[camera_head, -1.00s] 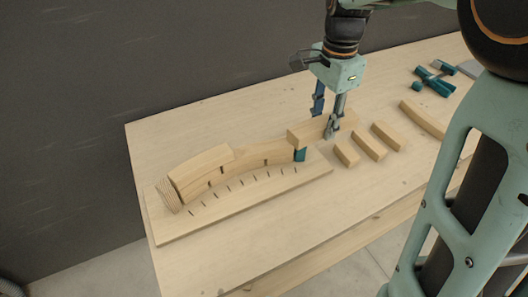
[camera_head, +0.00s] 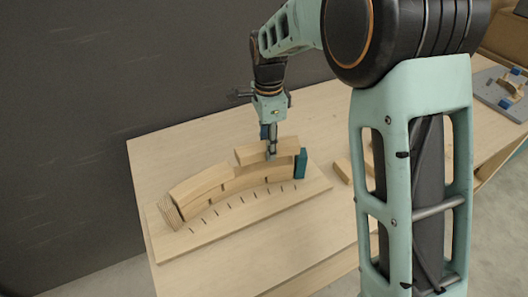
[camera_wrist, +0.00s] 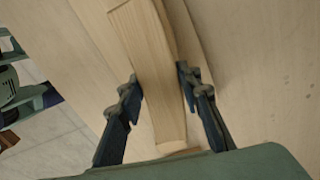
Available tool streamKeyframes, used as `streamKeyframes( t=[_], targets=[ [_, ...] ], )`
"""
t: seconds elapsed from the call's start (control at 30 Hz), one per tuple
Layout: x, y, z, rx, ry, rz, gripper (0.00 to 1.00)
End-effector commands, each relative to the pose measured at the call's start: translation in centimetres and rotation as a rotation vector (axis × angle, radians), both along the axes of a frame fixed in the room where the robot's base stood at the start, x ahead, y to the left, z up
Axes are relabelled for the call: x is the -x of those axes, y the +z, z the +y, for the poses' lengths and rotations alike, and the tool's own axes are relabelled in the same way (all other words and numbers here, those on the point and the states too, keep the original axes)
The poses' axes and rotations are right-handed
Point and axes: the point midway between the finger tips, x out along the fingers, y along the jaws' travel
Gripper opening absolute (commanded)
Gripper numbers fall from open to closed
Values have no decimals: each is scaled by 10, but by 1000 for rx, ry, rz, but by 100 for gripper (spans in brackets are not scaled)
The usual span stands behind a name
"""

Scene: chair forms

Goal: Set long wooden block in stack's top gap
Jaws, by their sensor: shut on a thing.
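My gripper (camera_head: 271,153) is shut on a long wooden block (camera_head: 250,154), with its fingers on either side of the block's middle. The block is over the right part of the curved wooden stack (camera_head: 222,192), between the upper left block (camera_head: 196,185) and the teal end piece (camera_head: 301,163). Its top stands higher than the upper left block. I cannot tell whether its underside touches the layer below. In the wrist view the held block (camera_wrist: 145,45) runs lengthwise between both fingers (camera_wrist: 160,80). Its far side is hidden.
The stack stands on a flat wooden board (camera_head: 240,222) with dark tick marks. A pale end block (camera_head: 169,212) closes its left end. Loose wooden blocks (camera_head: 342,171) lie to the right, partly behind my arm. The table's front left is clear.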

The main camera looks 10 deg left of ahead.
Motion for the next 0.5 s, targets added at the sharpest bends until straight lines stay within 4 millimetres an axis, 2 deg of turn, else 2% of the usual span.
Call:
streamKeyframes(
  t=[0.23,0.4,0.5],
  targets=[
    [-4,-13,11,0,0,0,2],
    [-4,-39,11,1,-1,2,2],
    [-4,-45,12,0,-1,-1,2]
  ],
)
